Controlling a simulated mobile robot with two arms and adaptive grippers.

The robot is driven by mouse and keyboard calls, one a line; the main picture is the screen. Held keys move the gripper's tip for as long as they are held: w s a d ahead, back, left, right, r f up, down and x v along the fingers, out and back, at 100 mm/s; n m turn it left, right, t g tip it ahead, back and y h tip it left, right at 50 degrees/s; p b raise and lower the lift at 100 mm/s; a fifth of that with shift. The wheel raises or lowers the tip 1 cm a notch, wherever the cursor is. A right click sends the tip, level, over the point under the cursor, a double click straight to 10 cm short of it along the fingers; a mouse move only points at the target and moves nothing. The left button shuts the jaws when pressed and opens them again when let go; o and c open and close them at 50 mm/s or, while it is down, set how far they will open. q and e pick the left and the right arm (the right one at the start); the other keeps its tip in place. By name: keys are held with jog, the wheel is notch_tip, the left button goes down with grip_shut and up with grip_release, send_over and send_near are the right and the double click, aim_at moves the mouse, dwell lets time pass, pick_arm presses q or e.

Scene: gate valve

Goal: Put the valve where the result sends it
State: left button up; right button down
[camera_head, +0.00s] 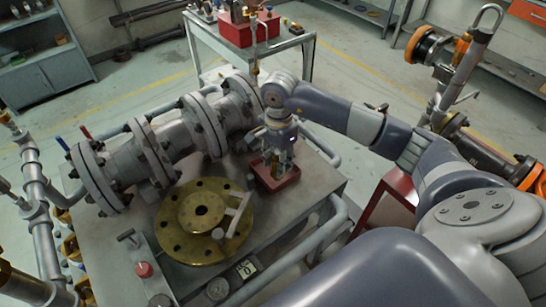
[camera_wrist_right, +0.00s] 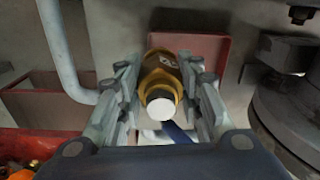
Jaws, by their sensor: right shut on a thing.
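My right gripper (camera_head: 277,160) is low over a small red tray (camera_head: 284,182) on the bench. In the right wrist view its fingers (camera_wrist_right: 160,105) are closed on a brass-yellow valve (camera_wrist_right: 162,72). The valve has a white round end (camera_wrist_right: 160,108) facing the camera and a blue part below it. The red tray (camera_wrist_right: 215,50) shows behind the valve. In the head view the fingers mostly hide the valve; I cannot tell whether it touches the tray. A small display (camera_head: 244,269) sits at the bench front; its reading is not clear. My left gripper is not in view.
A large grey flanged pipe (camera_head: 125,160) runs along the back of the bench. A brass flange disc (camera_head: 180,241) lies left of the tray, near a red button (camera_head: 145,270) and a gauge (camera_head: 217,288). A cart (camera_head: 285,45) behind carries a red box (camera_head: 240,32) with valves.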

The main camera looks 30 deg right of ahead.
aim_at(273, 160)
jog(key=w+f+p, duration=0.2)
jog(key=w+f, duration=0.1)
jog(key=shift+w+d+f, duration=0.1)
jog(key=shift+d+f, duration=0.2)
jog(key=shift+d, duration=0.05)
jog(key=shift+w+f, duration=0.1)
jog(key=shift+f, duration=0.2)
jog(key=c, duration=1.1)
grip_release()
jog(key=shift+r, duration=0.15)
